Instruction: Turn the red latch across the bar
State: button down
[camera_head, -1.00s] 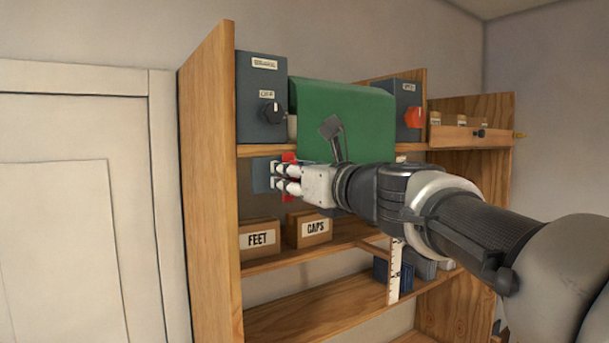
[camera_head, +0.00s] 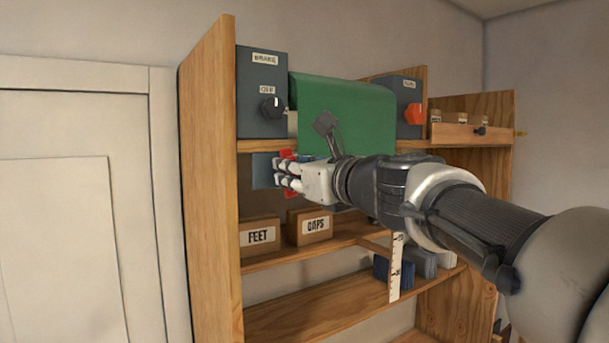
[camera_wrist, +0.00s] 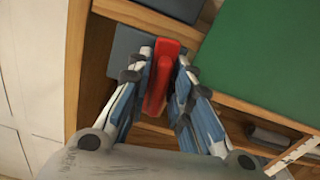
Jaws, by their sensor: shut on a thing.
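The red latch (camera_wrist: 162,75) sits between the two fingers of my gripper (camera_wrist: 160,85) in the wrist view, in front of a blue-grey plate (camera_wrist: 127,50). My gripper is shut on it. In the head view, bits of the red latch (camera_head: 288,154) show above and below my gripper (camera_head: 283,174), and the plate (camera_head: 262,171) shows at its left. My fingers hide most of the latch there. I cannot make out the bar.
A green panel (camera_head: 345,110) hangs just above my gripper. Boxes with a dark knob (camera_head: 271,107) and a red knob (camera_head: 414,114) stand on the shelf above. Cartons marked FEET (camera_head: 259,237) and CAPS (camera_head: 310,227) stand below. A wooden side wall (camera_head: 207,180) is at the left.

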jog(key=n+b, duration=0.2)
jog(key=n, duration=0.2)
jog(key=shift+a+f+b, duration=0.1)
jog(key=shift+f+b, duration=0.05)
jog(key=shift+b, duration=0.2)
jog(key=n+b, duration=0.2)
jog(key=n, duration=0.2)
jog(key=shift+s+a, duration=0.1)
jog(key=n+b, duration=0.3)
jog(key=n, duration=0.2)
jog(key=shift+f, duration=0.2)
jog(key=shift+n+b, duration=0.95)
jog(key=shift+n, duration=0.65)
jog(key=c, duration=1.7)
grip_release()
jog(key=shift+o, duration=0.2)
jog(key=shift+s, duration=0.15)
